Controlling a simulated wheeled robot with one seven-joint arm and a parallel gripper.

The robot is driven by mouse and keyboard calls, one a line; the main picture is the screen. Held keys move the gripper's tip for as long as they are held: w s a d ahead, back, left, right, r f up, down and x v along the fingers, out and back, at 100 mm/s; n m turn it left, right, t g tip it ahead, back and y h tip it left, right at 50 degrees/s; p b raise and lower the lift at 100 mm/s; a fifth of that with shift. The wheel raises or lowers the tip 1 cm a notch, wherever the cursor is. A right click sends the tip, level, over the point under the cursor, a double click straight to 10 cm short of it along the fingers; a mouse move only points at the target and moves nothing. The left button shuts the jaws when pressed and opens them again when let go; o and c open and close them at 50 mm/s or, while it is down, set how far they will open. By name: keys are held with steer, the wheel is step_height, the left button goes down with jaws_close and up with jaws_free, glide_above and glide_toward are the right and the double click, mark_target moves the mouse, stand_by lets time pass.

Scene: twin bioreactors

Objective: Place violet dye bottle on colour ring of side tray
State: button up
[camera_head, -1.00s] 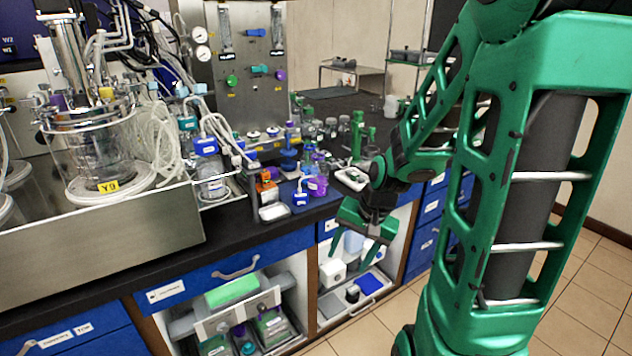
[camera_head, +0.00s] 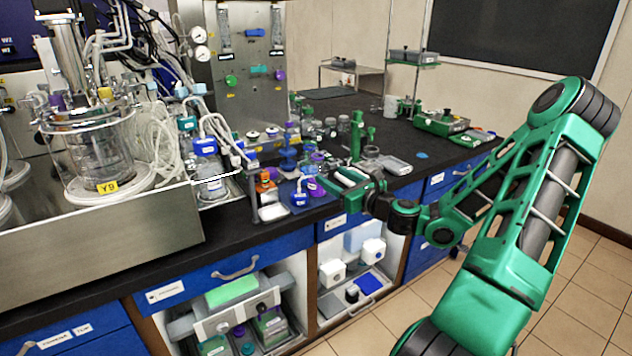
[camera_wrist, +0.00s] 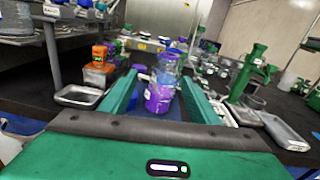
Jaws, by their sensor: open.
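The violet dye bottle (camera_wrist: 158,98) stands upright on the bench, between the two green fingers of my gripper (camera_wrist: 160,92) in the wrist view. Its lower part is violet and a clear or bluish vessel shows just behind or above it. The fingers are spread, with a gap visible on each side of the bottle. In the head view the violet bottle (camera_head: 315,187) is partly hidden by my gripper (camera_head: 328,187), which reaches in from the right at bench height. I cannot tell the side tray or its colour ring for sure.
An orange bottle (camera_wrist: 100,56) and a small metal tray (camera_wrist: 78,96) lie left of my gripper. A green stand (camera_wrist: 250,72) and another metal tray (camera_wrist: 283,130) are to the right. A blue-capped bottle (camera_head: 300,196) stands close by. The glass bioreactor (camera_head: 100,150) is farther left.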

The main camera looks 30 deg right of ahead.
mark_target(321, 163)
steer(key=shift+m+h, duration=0.5)
steer(key=shift+m, duration=0.1)
steer(key=w, duration=0.3)
steer(key=w+d, duration=0.1)
steer(key=w, duration=0.1)
steer(key=shift+w+d+r, duration=0.1)
steer(key=shift+w+r, duration=0.15)
steer(key=shift+r, duration=0.1)
steer(key=shift+w+a+r, duration=0.1)
steer(key=shift+w+a, duration=0.1)
steer(key=shift+w, duration=1.1)
steer(key=shift+w+a, duration=0.15)
steer(key=shift+w, duration=1.15)
steer(key=shift+c, duration=0.4)
jaws_close()
steer(key=shift+s, duration=0.1)
